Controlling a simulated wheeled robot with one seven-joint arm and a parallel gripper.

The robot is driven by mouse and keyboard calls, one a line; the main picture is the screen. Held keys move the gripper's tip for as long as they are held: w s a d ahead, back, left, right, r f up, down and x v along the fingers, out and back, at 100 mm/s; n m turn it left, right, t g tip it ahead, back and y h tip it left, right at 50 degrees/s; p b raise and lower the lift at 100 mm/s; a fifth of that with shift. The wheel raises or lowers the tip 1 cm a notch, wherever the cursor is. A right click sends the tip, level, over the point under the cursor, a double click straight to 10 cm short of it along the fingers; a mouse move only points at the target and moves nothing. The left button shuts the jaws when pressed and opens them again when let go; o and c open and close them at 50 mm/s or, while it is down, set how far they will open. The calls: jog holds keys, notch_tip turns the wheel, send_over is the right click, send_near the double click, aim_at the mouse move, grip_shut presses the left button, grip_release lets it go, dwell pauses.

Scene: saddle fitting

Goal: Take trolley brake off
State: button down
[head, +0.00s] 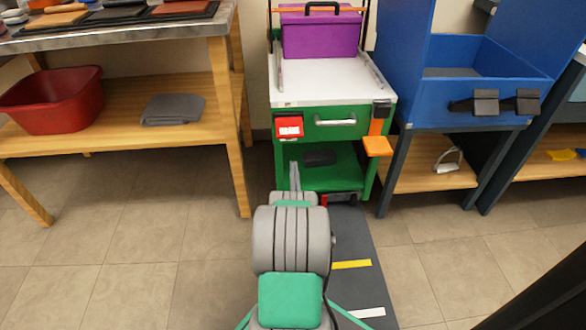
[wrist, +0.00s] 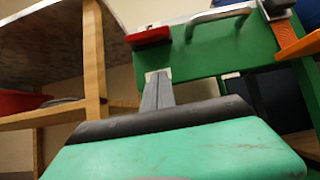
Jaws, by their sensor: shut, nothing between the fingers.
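The green trolley (head: 334,155) with a pale top stands ahead of my arm. It also shows in the wrist view (wrist: 215,62). A red plate lettered BRAKE (head: 289,128) is on its front left; its red edge shows in the wrist view (wrist: 150,36). An orange lever with a flat end (head: 377,146) hangs at the front right corner; it also shows in the wrist view (wrist: 298,46). My gripper (head: 294,165) is shut and empty, low in front of the trolley, below the red plate and left of the orange lever. Its fingers show in the wrist view (wrist: 157,76).
A purple toolbox (head: 320,35) sits on the trolley top. A wooden bench with a red basin (head: 52,100) stands left. A blue bin stand (head: 470,95) stands close on the right. A dark mat (head: 352,245) with stripes lies on the tiled floor. Open floor lies left of my arm.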

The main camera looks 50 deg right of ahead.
aim_at(289, 127)
notch_tip(289, 127, up, 8)
jog(key=w+d+b, duration=0.1)
jog(key=w+d, duration=0.1)
jog(key=shift+w+d+b, duration=0.25)
jog(key=shift+d+b, duration=0.05)
jog(key=p, duration=0.1)
jog(key=g+y+p, duration=0.1)
jog(key=p, duration=0.1)
jog(key=shift+s+a+r, duration=0.1)
jog(key=shift+s+r, duration=0.1)
jog(key=shift+r, duration=0.15)
